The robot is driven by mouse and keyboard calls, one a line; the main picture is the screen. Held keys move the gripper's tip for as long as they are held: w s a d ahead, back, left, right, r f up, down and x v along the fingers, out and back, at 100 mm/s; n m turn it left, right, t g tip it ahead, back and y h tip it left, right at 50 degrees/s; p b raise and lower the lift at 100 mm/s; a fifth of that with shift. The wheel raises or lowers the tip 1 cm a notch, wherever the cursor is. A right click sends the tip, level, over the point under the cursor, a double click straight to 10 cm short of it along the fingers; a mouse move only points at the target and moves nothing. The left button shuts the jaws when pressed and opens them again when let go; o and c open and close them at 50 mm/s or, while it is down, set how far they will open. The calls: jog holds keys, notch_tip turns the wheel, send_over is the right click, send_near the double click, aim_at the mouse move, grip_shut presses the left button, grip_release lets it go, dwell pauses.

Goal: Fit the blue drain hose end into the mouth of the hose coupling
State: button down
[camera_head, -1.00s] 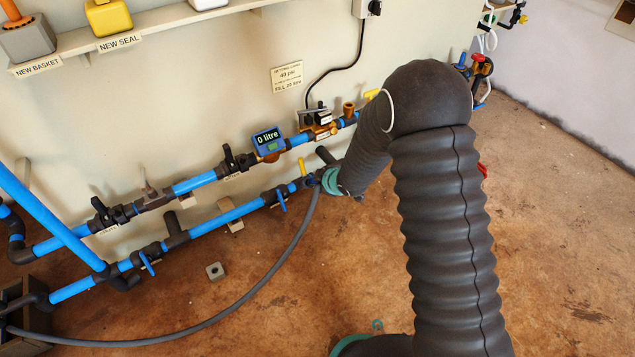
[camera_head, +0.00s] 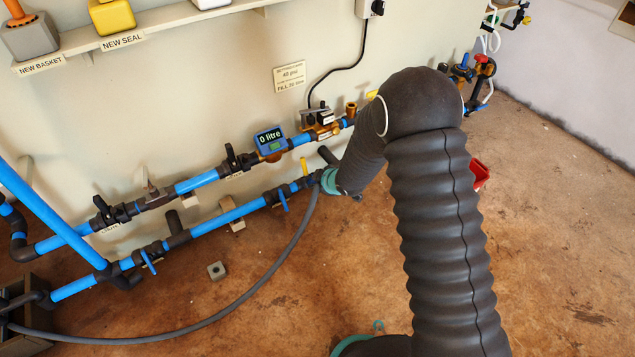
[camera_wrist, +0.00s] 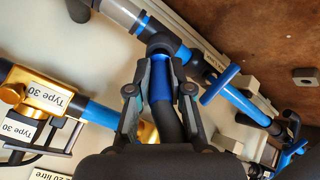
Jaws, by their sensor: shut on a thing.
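In the wrist view my gripper (camera_wrist: 160,88) is shut on the blue drain hose end (camera_wrist: 160,84), with one finger on each side. The dark hose (camera_wrist: 168,122) runs from it back between the fingers. The black hose coupling (camera_wrist: 162,43) on the blue pipe line lies just beyond the fingertips. The blue end points at it and looks very close; whether it has entered the mouth is hidden. In the head view the grey hose (camera_head: 265,283) curves over the floor up to the lower pipe line by my wrist.
Blue pipes with valves run low along the wall, including a blue valve handle (camera_wrist: 219,84) near the coupling. A gold fitting (camera_wrist: 42,94) is at the wrist view's left. A blue meter (camera_head: 269,140) reads 0 litre. A shelf (camera_head: 150,40) is above. The right floor is mostly clear.

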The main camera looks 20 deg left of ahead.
jog(key=shift+w+a+f, duration=0.25)
jog(key=shift+a+f, duration=0.05)
jog(key=shift+f, duration=0.1)
jog(key=c, duration=1)
grip_release()
jog(key=v, duration=1.2)
